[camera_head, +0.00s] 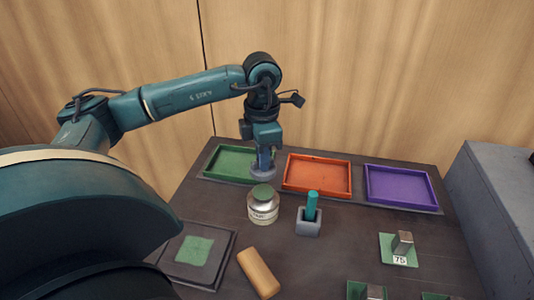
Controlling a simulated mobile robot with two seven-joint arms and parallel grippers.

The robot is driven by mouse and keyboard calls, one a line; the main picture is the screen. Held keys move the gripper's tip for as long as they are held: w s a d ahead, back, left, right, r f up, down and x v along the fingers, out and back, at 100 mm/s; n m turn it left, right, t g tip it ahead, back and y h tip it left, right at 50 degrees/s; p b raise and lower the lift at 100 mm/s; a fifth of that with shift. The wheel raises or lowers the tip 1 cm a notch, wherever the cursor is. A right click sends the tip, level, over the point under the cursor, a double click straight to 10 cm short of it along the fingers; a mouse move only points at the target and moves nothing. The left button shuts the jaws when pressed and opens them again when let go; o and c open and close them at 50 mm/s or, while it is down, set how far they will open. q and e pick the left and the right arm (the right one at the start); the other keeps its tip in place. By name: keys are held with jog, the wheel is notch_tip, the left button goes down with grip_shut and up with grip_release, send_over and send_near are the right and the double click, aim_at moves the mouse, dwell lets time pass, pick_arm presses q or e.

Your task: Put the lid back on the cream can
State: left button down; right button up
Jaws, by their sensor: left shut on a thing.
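The cream can (263,210) stands upright on the dark table near the middle, with a label on its front and a dark green round top. My left gripper (264,158) points down from above, just behind and above the can in the picture. It is shut on a small grey disc-shaped piece, which looks like the lid (263,173). The lid appears level and apart from the can, in front of the green tray's right end. The fingertips are small and partly hidden. My right gripper is not in view.
Green (213,174), orange (317,190) and purple (401,203) trays line the back. Right of the can is a grey holder (308,228) with a teal peg (312,205). A tan block (259,273) lies in front. A metal weight (403,242) sits on a green pad at right.

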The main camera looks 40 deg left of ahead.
pick_arm(q)
jog(key=shift+a+f+b, duration=0.1)
jog(key=shift+f+b, duration=0.35)
jog(key=shift+f, duration=0.3)
notch_tip(320, 180, down, 4)
jog(key=b, duration=0.3)
jog(key=shift+f, duration=0.3)
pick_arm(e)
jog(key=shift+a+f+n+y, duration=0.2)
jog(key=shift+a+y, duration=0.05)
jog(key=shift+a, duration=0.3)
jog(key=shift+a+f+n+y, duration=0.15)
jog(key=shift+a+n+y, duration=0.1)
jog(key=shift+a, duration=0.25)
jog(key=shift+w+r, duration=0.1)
pick_arm(q)
jog(key=shift+b, duration=0.35)
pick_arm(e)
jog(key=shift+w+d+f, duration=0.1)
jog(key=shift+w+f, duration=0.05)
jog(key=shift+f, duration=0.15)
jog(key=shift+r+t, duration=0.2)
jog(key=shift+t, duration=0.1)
pick_arm(q)
jog(key=shift+f, duration=0.15)
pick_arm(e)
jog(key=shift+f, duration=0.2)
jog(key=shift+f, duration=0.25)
